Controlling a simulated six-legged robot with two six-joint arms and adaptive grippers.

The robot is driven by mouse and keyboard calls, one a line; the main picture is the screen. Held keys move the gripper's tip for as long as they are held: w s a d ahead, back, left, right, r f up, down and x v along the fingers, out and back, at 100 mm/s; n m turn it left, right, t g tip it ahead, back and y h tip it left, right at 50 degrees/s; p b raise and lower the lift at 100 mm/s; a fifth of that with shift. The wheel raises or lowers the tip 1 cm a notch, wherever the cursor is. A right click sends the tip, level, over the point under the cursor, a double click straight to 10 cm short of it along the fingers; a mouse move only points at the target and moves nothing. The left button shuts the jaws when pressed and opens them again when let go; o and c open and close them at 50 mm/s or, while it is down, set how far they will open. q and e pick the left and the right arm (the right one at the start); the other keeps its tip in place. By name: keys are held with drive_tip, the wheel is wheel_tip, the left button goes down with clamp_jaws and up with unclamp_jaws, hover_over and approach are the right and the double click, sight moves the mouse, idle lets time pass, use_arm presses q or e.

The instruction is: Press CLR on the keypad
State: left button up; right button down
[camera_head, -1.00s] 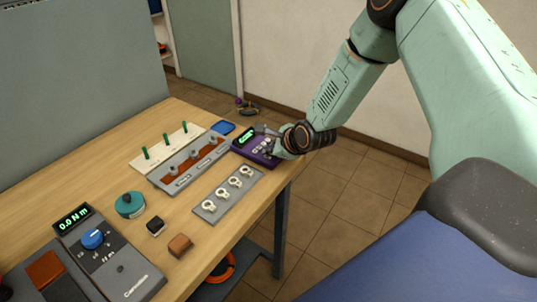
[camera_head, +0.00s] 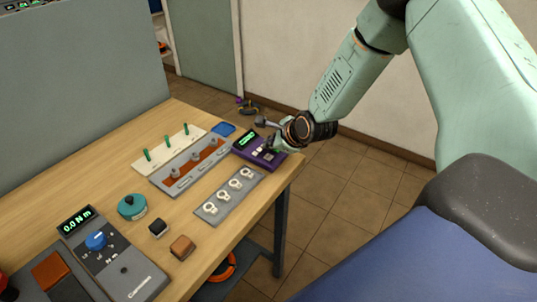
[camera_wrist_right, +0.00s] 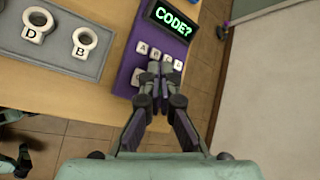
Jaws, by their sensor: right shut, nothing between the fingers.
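The purple keypad (camera_head: 240,152) lies at the table's right end, with a lit green display. In the right wrist view the keypad (camera_wrist_right: 124,78) shows the display (camera_wrist_right: 172,22) reading "CODE?". Below it is a row of white keys (camera_wrist_right: 142,47), the first marked A, and part of a lower row. My right gripper (camera_head: 271,143) is over the keypad's right side. In the right wrist view its fingers (camera_wrist_right: 158,68) are together and empty, tips over the keys and hiding several. I cannot see a CLR label or tell whether the tips touch a key. My left gripper is not in view.
A grey plate with white rings (camera_head: 229,194) lies close to the keypad. A torque tester (camera_head: 138,278) stands at the near left. Floor lies beyond the table edge.

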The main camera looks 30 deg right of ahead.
sight(270, 158)
drive_tip(key=shift+r+p, duration=0.9)
drive_tip(key=shift+r, duration=0.9)
drive_tip(key=shift+s+f, duration=0.1)
